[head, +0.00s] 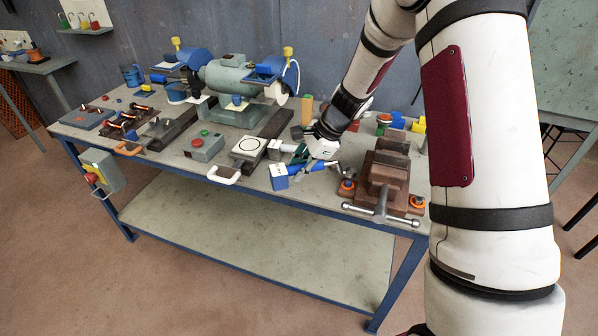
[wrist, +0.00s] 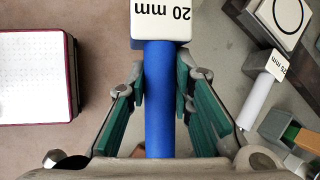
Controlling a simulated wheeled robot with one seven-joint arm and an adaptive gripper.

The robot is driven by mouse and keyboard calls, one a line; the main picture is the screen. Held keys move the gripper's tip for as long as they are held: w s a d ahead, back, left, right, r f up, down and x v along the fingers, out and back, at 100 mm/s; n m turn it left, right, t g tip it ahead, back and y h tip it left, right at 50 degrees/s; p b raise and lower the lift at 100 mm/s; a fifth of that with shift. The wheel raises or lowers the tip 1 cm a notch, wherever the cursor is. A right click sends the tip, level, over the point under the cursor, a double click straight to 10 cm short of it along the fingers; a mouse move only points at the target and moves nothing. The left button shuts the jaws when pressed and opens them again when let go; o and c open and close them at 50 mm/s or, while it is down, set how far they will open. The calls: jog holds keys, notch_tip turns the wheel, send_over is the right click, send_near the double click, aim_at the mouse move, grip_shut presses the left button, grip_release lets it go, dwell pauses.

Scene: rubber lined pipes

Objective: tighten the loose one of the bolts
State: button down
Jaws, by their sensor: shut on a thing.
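A blue-handled tool (wrist: 160,115) with a pale head marked "20 mm" (wrist: 161,20) lies between my gripper's fingers in the wrist view. My gripper (wrist: 160,82) is shut on its handle. A bench vise (head: 385,180) stands just right of my gripper. Its base has a bolt with an orange ring at the left (head: 347,186) and another at the right (head: 417,203). I cannot tell which bolt is loose.
A white-handled tool marked "25 mm" (wrist: 259,90) lies beside mine; it also shows in the head view (head: 281,147). A bench grinder (head: 232,85) stands behind. A plate with copper-coloured parts (head: 124,122) is at the left. The vise handle (head: 380,215) juts over the front edge.

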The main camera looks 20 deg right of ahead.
jog(key=shift+r+p, duration=1.05)
jog(key=shift+r, duration=2)
jog(key=shift+w+f, duration=0.1)
